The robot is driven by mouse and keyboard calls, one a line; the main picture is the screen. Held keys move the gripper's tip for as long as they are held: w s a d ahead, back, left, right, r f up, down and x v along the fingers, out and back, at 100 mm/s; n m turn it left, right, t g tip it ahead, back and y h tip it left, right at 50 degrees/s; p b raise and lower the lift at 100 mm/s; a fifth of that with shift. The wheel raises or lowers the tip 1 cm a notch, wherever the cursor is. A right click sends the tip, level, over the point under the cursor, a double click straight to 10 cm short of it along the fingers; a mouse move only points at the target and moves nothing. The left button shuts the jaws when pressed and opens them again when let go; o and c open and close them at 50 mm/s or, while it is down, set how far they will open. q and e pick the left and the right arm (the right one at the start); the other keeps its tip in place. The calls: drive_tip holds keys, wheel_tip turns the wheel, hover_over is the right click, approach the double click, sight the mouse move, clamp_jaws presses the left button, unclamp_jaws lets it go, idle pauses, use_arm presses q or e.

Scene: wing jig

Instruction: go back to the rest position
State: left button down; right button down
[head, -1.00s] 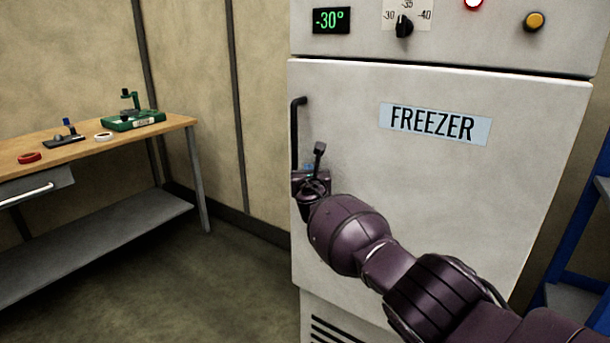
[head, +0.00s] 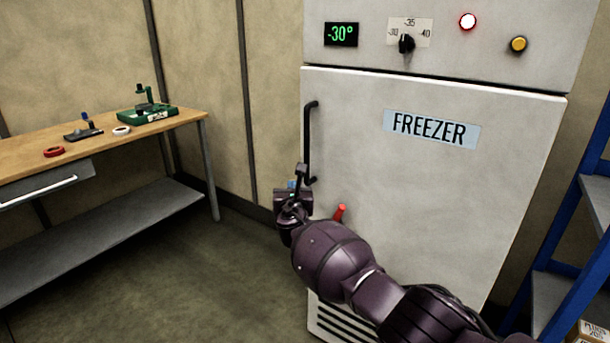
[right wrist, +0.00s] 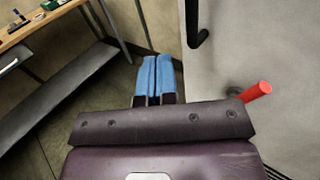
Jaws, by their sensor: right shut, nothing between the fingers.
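My right gripper (head: 293,186) is in front of the lower left edge of the freezer door, just left of and below the black door handle (head: 309,140). In the right wrist view its blue fingers (right wrist: 154,78) are together with nothing between them. The handle also shows there (right wrist: 192,25), apart from the fingers and to their right. The freezer (head: 430,180) has its door shut and its display reads -30°. My left gripper is in neither view.
A red peg-like part (head: 340,211) sticks out low on the freezer, beside my right wrist. A wooden workbench (head: 178,121) with a green device (head: 147,112) stands at the left. A blue shelf rack (head: 566,254) is at the right. The floor between bench and freezer is clear.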

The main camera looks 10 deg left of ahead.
drive_tip(key=s+a+r+m+y, duration=0.35)
drive_tip(key=r+m, duration=0.45)
drive_tip(key=m, duration=0.4)
drive_tip(key=s+d+f+m+h, duration=0.1)
drive_tip(key=s+d+f+m, duration=0.55)
drive_tip(key=d, duration=0.35)
drive_tip(key=s+d+f+m+g+h, duration=0.1)
drive_tip(key=s+d+f+m, duration=0.4)
drive_tip(key=s+d+m, duration=0.4)
drive_tip(key=s+d+f+m+h, duration=0.1)
drive_tip(key=s+d+f+m, duration=0.45)
drive_tip(key=d, duration=0.55)
drive_tip(key=s+d+f+m+g+h, duration=0.1)
drive_tip(key=s+d+f+g, duration=0.1)
drive_tip(key=s+d+f, duration=0.3)
drive_tip(key=s+d+f+m+g+h, duration=0.1)
drive_tip(key=s+d+f, duration=0.4)
drive_tip(key=s, duration=0.8)
drive_tip(key=s+d+f+m+g+h+p, duration=0.1)
drive_tip(key=s+d+f+m+g+h, duration=0.1)
drive_tip(key=s+d+f, duration=0.3)
drive_tip(key=s+f, duration=0.1)
drive_tip(key=s, duration=0.3)
drive_tip(key=shift+s+f+g, duration=0.25)
drive_tip(key=shift+f+g, duration=0.05)
